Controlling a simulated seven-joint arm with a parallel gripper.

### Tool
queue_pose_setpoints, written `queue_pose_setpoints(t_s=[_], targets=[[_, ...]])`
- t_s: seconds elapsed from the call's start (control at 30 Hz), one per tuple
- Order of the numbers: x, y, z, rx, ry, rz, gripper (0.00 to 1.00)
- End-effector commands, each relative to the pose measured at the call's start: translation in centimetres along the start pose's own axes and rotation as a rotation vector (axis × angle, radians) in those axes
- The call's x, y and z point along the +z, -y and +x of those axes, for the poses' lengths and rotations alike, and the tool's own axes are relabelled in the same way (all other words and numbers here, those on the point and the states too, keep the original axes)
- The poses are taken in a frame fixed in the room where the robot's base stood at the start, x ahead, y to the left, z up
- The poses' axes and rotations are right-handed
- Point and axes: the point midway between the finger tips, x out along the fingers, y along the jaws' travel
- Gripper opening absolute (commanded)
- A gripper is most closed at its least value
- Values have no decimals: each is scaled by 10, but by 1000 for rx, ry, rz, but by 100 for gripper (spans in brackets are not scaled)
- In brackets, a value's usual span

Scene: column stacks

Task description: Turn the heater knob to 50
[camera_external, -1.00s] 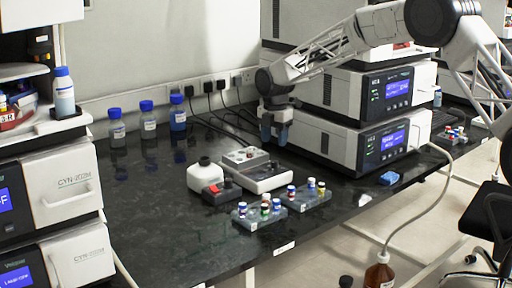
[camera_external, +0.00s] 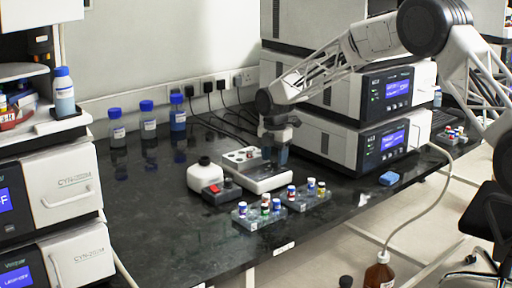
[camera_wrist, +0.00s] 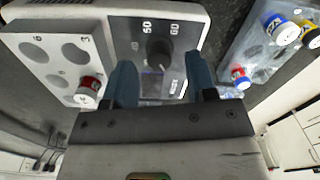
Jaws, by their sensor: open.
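The heater (camera_external: 268,184) is a low white device on the black bench, with a grey control panel that my gripper partly hides in the external view. I cannot tell where the knob points. My gripper (camera_external: 276,157) is above the heater, pointing down; its blue fingers (camera_wrist: 160,66) are apart, one on each side of the knob in the wrist view. Nothing is between them but the knob's outline, and contact is not visible.
A white block with wells (camera_wrist: 38,22) holds a red-capped vial (camera_wrist: 89,88) at left. Clear racks (camera_external: 258,217) with capped vials stand in front. Stacked instruments (camera_external: 335,140) stand close behind right.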

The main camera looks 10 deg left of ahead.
Motion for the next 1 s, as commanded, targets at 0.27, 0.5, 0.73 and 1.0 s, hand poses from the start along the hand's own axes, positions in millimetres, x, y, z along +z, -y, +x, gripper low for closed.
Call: queue_pose_setpoints(t_s=[0.27,0.5,0.73,1.0], targets=[[0,-1,15,3,1,0,52],[0,0,16,2,1,0,52],[0,0,16,2,1,0,24],[0,0,16,2,1,2,2]])
